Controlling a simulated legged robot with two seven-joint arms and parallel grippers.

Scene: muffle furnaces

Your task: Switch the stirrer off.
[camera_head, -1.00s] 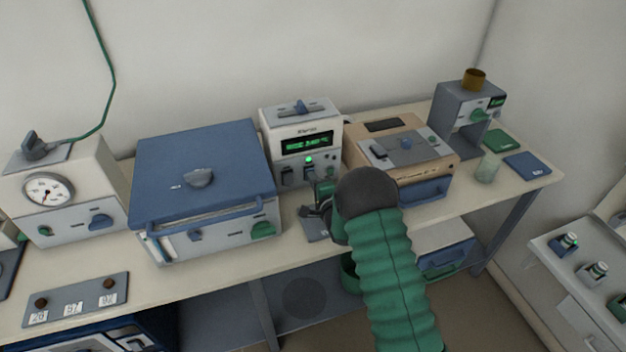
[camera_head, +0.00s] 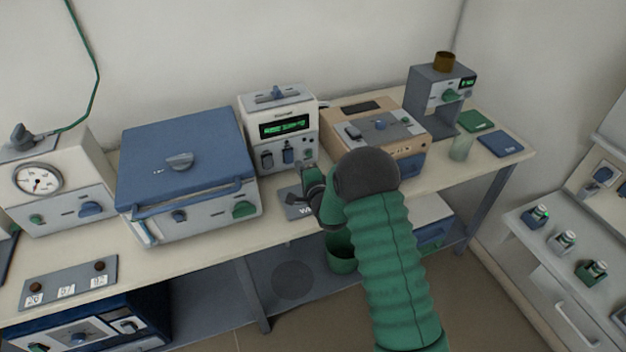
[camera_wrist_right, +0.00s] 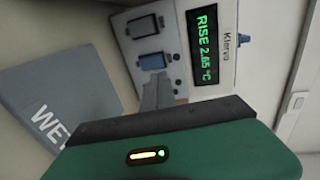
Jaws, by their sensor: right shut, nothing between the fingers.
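The white control box (camera_head: 278,132) stands at the back of the bench with a green lit display and two rocker switches low on its front. In the right wrist view the display (camera_wrist_right: 207,45) reads "RISE 2.65 °C". There, one switch (camera_wrist_right: 143,25) is dark and the other (camera_wrist_right: 151,62) looks bluer. I cannot read which is the stirrer's. My right gripper (camera_head: 309,172) is shut and empty, just in front of the box's lower right. In the wrist view its fingertips (camera_wrist_right: 158,88) are close to the bluer switch; contact is unclear. My left gripper is not in view.
A blue-lidded furnace (camera_head: 185,165) stands left of the box, and a tan device (camera_head: 375,125) right of it. A grey pad (camera_head: 293,203) lies in front of the box. A glass beaker (camera_head: 461,148) stands farther right.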

